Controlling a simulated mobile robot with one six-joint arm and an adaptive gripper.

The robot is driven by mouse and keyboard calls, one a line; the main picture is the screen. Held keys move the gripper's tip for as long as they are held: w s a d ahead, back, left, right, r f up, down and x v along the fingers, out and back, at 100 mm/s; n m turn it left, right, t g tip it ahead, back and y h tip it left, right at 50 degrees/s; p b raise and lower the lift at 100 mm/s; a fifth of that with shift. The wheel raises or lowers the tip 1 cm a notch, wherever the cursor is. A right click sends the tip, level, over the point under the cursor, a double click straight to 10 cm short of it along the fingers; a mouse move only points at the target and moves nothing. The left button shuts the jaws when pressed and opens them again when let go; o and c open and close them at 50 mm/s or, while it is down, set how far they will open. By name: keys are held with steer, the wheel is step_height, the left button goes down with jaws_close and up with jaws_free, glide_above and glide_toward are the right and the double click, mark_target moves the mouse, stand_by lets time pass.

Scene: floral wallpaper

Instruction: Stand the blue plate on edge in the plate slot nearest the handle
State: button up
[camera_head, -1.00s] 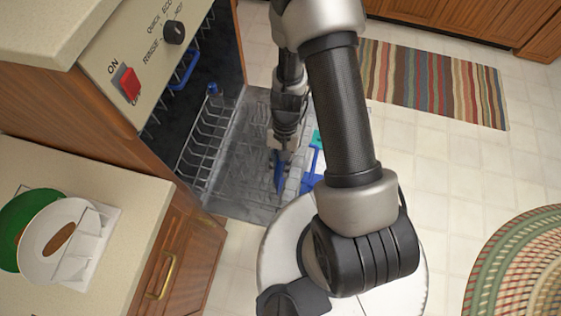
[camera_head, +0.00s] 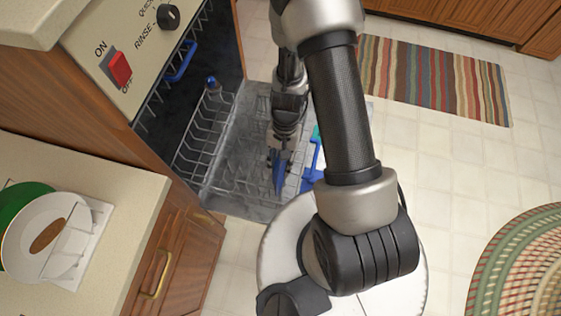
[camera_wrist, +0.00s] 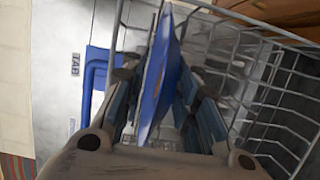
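The blue plate (camera_head: 279,174) is on edge, almost upright, below my gripper (camera_head: 278,155) at the pulled-out lower dish rack (camera_head: 205,148). Rack wires (camera_wrist: 240,45) lie around and beyond the plate. Whether its lower edge sits in a slot cannot be told. A blue part (camera_head: 313,168), perhaps a handle, shows right of the plate, partly behind my arm; it also shows in the wrist view (camera_wrist: 92,80).
The dishwasher's control panel with a red switch (camera_head: 119,68) and an upper rack with a blue part (camera_head: 182,62) stand at left. A counter (camera_head: 110,185) holds a white plate (camera_head: 22,235) and a green plate (camera_head: 25,195) in a white rack. Tiled floor lies right.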

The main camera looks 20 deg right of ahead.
steer(key=shift+o, duration=1.1)
steer(key=v, duration=1.2)
steer(key=shift+r, duration=0.1)
steer(key=s+r+n+t+h, duration=0.1)
steer(key=s+r+n+t, duration=0.2)
steer(key=r, duration=1)
steer(key=s+a+r+n+t+h, duration=0.1)
steer(key=s+r+n+t, duration=0.3)
steer(key=s+r, duration=0.4)
step_height(320, 180, up, 5)
steer(key=shift+a+r, duration=0.1)
steer(key=shift+a, duration=0.25)
